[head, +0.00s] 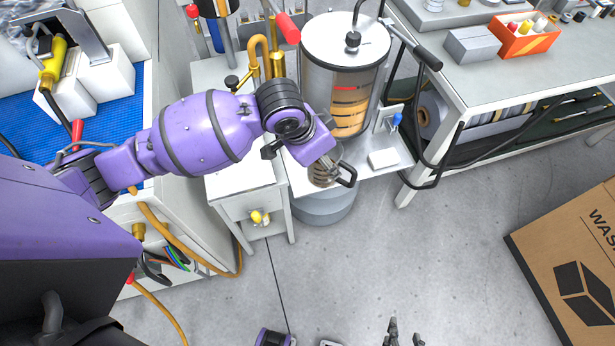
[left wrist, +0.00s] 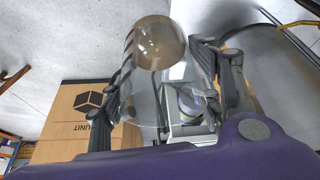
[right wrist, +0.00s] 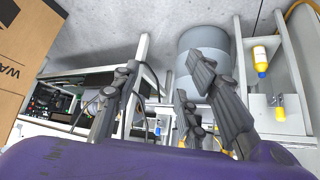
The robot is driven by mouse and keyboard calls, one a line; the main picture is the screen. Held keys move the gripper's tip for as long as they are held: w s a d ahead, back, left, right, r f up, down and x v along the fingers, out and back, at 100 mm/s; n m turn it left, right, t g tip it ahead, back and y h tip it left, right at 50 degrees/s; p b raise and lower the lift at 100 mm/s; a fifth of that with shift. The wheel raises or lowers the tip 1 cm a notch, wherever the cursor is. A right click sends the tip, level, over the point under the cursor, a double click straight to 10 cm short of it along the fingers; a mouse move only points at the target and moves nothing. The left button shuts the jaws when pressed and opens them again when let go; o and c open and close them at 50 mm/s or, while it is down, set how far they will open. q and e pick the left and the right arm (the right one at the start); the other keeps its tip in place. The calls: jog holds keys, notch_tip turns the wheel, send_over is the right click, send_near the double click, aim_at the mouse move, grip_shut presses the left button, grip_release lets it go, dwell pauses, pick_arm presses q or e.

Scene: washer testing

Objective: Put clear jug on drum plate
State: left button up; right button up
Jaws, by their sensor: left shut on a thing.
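The clear jug (head: 322,176) has a black handle and is at the end of my left arm, partly hidden by it. My left gripper (left wrist: 166,80) is shut on the jug, which also shows between its fingers in the left wrist view (left wrist: 150,95). The drum plate (head: 398,150) looks to be the pale flat shelf around the foot of the clear drum (head: 345,75). The jug overlaps the plate's front-left part in the head view; I cannot tell whether they touch. My right gripper (head: 404,332) is open and empty over the floor; its spread fingers show in the right wrist view (right wrist: 160,75).
A small white block (head: 383,159) lies on the plate to the right of the jug. A black hose (head: 430,160) hangs right of the drum, and brass pipes (head: 268,58) rise to its left. A cardboard box (head: 575,260) stands at right. The floor between is clear.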

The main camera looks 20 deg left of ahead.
aim_at(330, 180)
pick_arm(q)
jog(key=f, duration=0.2)
jog(key=d+f+m+b, duration=0.1)
jog(key=f, duration=0.1)
jog(key=s+d+f+m+b, duration=0.1)
jog(key=f, duration=0.2)
jog(key=shift+s+d+g+h, duration=0.1)
jog(key=shift+d+g+h, duration=0.1)
jog(key=shift+g+h, duration=0.1)
jog(key=shift+f+m, duration=0.3)
jog(key=shift+m, duration=0.1)
jog(key=w+a+f, duration=0.3)
jog(key=f, duration=0.1)
jog(key=w+a+f+b, duration=0.1)
jog(key=w+a+f, duration=0.2)
jog(key=f, duration=0.1)
jog(key=w+a+f+b, duration=0.1)
jog(key=w+a+f, duration=0.2)
jog(key=a+f, duration=0.1)
jog(key=shift+w+f, duration=0.15)
jog(key=shift+f, duration=0.3)
